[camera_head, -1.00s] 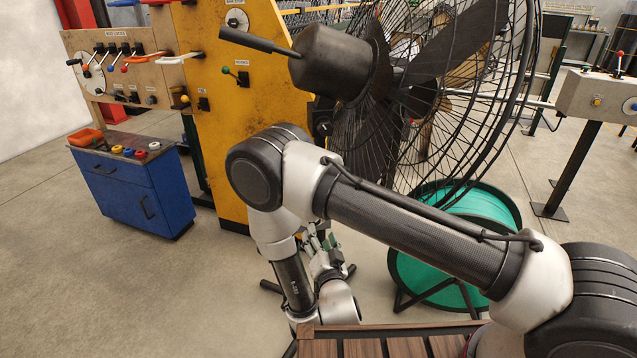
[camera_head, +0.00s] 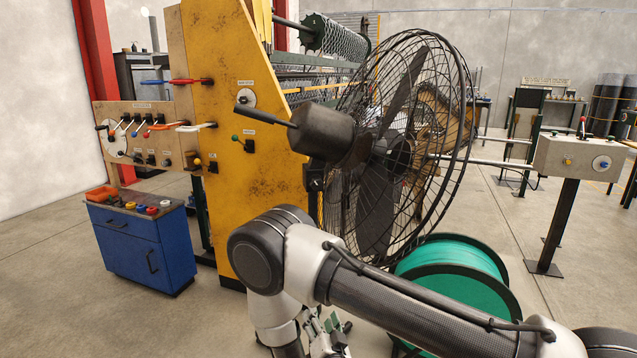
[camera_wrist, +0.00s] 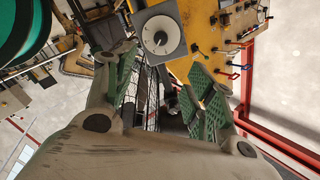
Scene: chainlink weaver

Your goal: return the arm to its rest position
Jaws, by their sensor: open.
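My arm is folded in the lower right of the head view, with its elbow high and the forearm hanging down. My gripper (camera_head: 327,334) is at the bottom edge there, partly cut off and partly behind my arm. In the wrist view my gripper (camera_wrist: 165,85) shows two grey fingers with green pads, spread apart. Nothing is held between them.
A caged black fan (camera_head: 395,150) stands just beyond my arm, in front of a yellow machine panel (camera_head: 235,150). A green spool (camera_head: 460,270) is close to the arm. A blue cabinet (camera_head: 125,250) stands left, and a control post (camera_head: 565,210) right. Floor is clear front left.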

